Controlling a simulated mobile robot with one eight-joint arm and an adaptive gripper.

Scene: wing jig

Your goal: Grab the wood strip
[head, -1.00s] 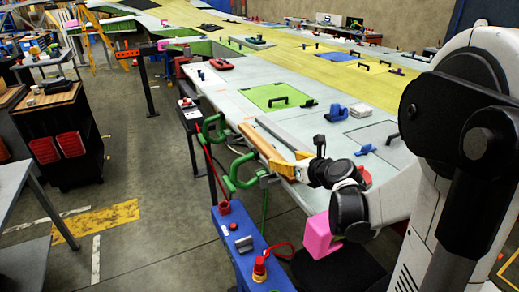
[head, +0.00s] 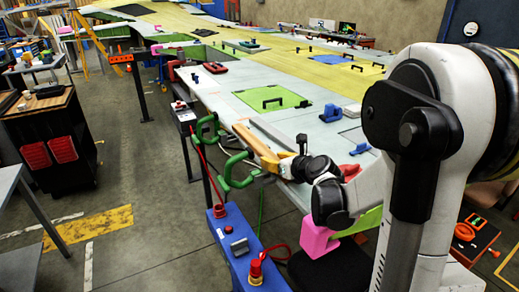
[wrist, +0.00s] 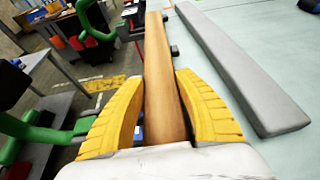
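The wood strip (wrist: 161,70) is a long, narrow brown bar that runs away from my gripper in the wrist view. It also shows in the head view (head: 255,147), at the near left edge of the wing panel. My gripper (wrist: 159,80) has its two yellow fingers on either side of the strip's near part. The fingertips lie very close to the strip's sides. A thin gap shows beside the lower left finger. I cannot tell whether the fingers press on the strip. My gripper in the head view (head: 274,163) is partly hidden by its own wrist.
A grey bar (wrist: 240,65) lies beside the strip on the pale panel. Green clamps (head: 238,171) stand along the panel's left edge, close to the strip. A blue stand (head: 238,245) with red knobs is in front.

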